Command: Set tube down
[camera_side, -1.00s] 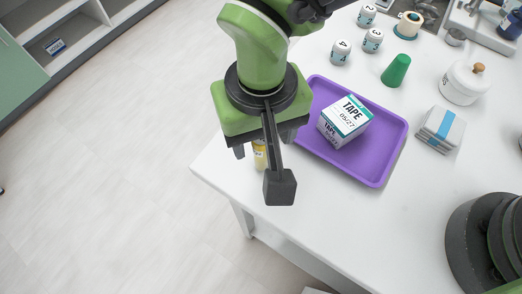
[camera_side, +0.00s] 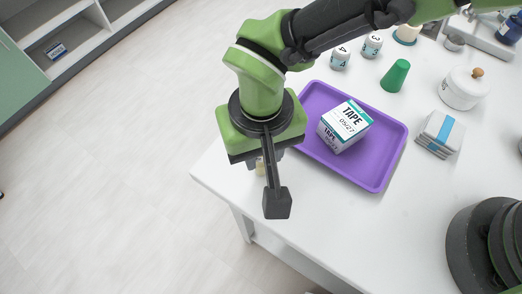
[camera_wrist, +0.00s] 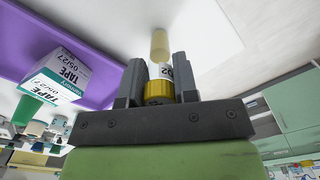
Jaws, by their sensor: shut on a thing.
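A tube (camera_wrist: 159,71) with a yellow cap, a white label and a yellowish body is between the fingers of my gripper (camera_wrist: 158,88) in the wrist view. The fingers are shut on it near the cap, and its body points away from the camera towards the white table. In the side view my gripper (camera_side: 263,161) is low over the table's near left corner, left of the purple tray. Only a small part of the tube (camera_side: 260,168) shows there, partly hidden by my gripper. I cannot tell whether its lower end touches the table.
The purple tray (camera_side: 378,181) holds a tape box (camera_side: 345,125) just right of my gripper. A green cup (camera_side: 396,75), numbered jars (camera_side: 340,58), a lidded white pot (camera_side: 465,88) and a blue-banded pack (camera_side: 440,133) stand beyond. The table's left edge is close.

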